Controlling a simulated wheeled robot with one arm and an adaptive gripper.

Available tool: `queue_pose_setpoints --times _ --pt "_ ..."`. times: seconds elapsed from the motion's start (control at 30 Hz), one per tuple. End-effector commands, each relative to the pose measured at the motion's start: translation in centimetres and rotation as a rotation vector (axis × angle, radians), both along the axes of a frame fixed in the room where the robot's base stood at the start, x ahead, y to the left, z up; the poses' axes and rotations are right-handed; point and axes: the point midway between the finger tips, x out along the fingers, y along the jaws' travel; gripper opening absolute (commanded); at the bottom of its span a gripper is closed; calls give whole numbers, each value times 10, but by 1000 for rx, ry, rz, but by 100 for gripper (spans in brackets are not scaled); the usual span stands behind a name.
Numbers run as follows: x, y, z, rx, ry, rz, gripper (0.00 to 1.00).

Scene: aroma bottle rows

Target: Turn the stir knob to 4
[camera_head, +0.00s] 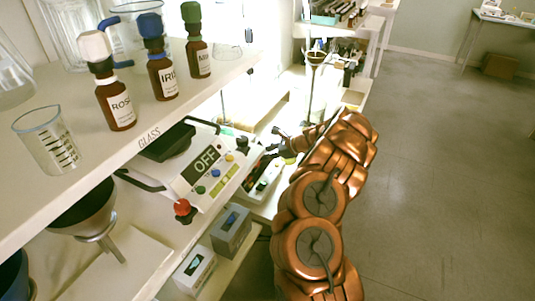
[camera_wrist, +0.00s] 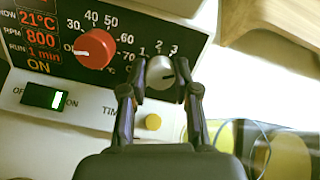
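In the wrist view, the stir knob is a small silver knob (camera_wrist: 160,72) on a dark panel, with 1, 2 and 3 printed around its upper side. A small dark mark shows on the right of its face. My gripper (camera_wrist: 162,68) has one black finger on each side of the knob, at its rim. Whether both fingers press on it is not clear. The right finger covers the scale past 3. The panel's display (camera_wrist: 40,40) reads 21°C, RPM 800, RUN 1 min and ON. In the head view, my gripper (camera_head: 280,145) reaches the device (camera_head: 262,175) on the shelf.
A red knob (camera_wrist: 95,48) with a 30 to 70 scale is left of the silver knob. A green-lit switch (camera_wrist: 45,97) and a yellow button (camera_wrist: 153,122) sit below. Another device (camera_head: 207,165) reading OFF stands beside it. Bottles (camera_head: 160,70) line the upper shelf.

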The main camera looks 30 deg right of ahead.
Motion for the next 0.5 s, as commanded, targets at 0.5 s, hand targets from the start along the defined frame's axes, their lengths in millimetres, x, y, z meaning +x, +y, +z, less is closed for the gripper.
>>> queue_pose_setpoints --times 0.5 --pt "0 0 0 -1 0 1 56"
